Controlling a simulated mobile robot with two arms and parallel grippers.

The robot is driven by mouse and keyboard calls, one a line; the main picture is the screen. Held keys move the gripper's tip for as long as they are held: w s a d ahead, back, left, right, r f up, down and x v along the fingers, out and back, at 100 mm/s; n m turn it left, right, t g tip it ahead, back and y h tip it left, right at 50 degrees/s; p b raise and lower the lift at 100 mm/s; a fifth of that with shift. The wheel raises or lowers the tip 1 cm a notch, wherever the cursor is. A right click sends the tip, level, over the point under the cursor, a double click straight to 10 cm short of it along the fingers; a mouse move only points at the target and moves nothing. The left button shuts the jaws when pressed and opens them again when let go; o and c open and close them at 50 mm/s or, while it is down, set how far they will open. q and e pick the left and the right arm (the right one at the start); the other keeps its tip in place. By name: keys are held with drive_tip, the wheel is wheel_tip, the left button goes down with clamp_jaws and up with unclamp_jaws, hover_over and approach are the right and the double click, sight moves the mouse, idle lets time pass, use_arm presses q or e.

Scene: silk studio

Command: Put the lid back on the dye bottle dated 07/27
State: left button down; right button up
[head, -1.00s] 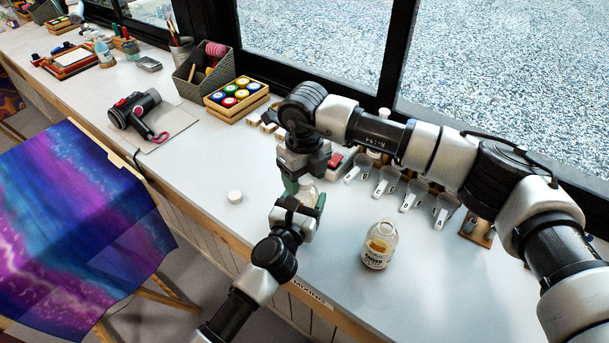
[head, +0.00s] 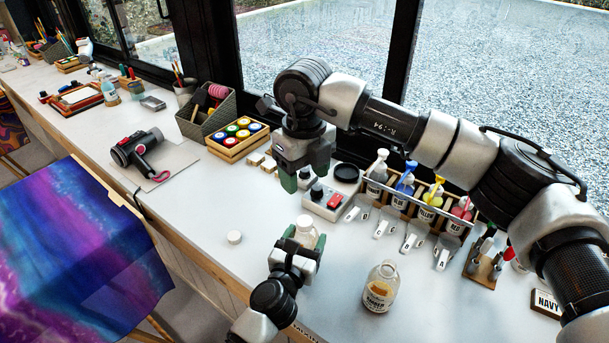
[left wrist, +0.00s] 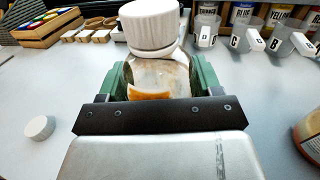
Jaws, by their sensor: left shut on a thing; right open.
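A small clear bottle (left wrist: 158,80) with an orange-marked label is between my left gripper's green fingers (left wrist: 160,82). A white lid (left wrist: 150,26) sits on its neck, looking slightly tilted. In the head view my left gripper (head: 303,238) is shut on this bottle (head: 307,228). My right gripper (head: 298,182) is open and empty, above and behind the bottle, apart from it. Another bottle (head: 380,288), open and with amber contents, stands to the right. A loose white lid (head: 234,237) lies on the table at left; the left wrist view also shows it (left wrist: 39,128). No date is readable.
A wooden tray of coloured jars (head: 237,138) and a hair dryer (head: 138,152) are at left. The table around the loose lid is clear.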

use_arm(q)
drive_tip(key=shift+c, duration=0.6)
unclamp_jaws()
drive_tip(key=v, duration=1)
drive_tip(key=shift+s+a, duration=0.15)
drive_tip(key=shift+s, duration=0.25)
drive_tip(key=shift+a, duration=0.1)
